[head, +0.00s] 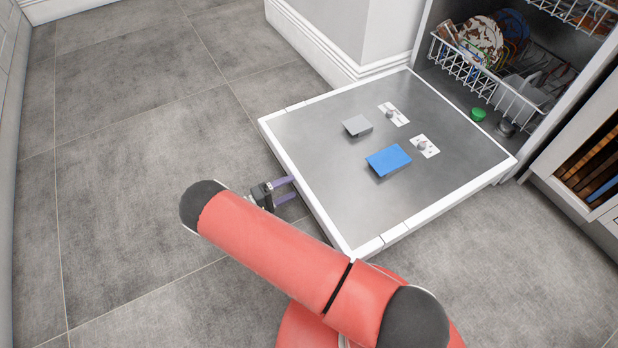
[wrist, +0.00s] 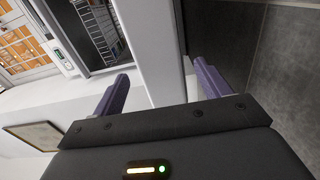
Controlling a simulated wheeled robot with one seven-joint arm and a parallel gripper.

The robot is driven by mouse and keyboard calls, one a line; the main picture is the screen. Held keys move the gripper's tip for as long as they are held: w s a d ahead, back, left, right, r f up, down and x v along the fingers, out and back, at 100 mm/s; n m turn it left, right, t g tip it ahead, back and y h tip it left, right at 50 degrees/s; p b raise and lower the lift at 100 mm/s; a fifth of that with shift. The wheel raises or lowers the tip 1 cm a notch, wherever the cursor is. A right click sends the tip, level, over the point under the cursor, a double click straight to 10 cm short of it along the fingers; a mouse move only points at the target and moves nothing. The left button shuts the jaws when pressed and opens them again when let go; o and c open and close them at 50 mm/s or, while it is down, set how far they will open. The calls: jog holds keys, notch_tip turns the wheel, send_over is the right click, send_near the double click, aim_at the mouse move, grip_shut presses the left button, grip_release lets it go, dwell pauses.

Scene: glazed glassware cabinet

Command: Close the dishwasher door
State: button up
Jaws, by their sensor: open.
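The dishwasher door (head: 330,130) is folded down, roughly flat and low above the floor, with its grey inner face up and a white rim. My gripper (head: 294,187) is open at the door's outer left edge, its purple fingers pointing at that edge. In the wrist view my gripper (wrist: 161,72) has its fingers apart, with the white door edge (wrist: 155,35) showing between them. I cannot tell whether a finger touches the door. The dishwasher interior (head: 450,85) stands open at the upper right. My red arm hides part of the floor in front.
A wire rack (head: 510,105) with plates sits inside the dishwasher. A white wall corner (head: 350,60) stands behind the door. Tiled floor (head: 120,160) is clear on the left.

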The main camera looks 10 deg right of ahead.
aim_at(308, 180)
jog(key=x, duration=0.7)
jog(key=shift+d, duration=0.2)
jog(key=shift+c, duration=0.2)
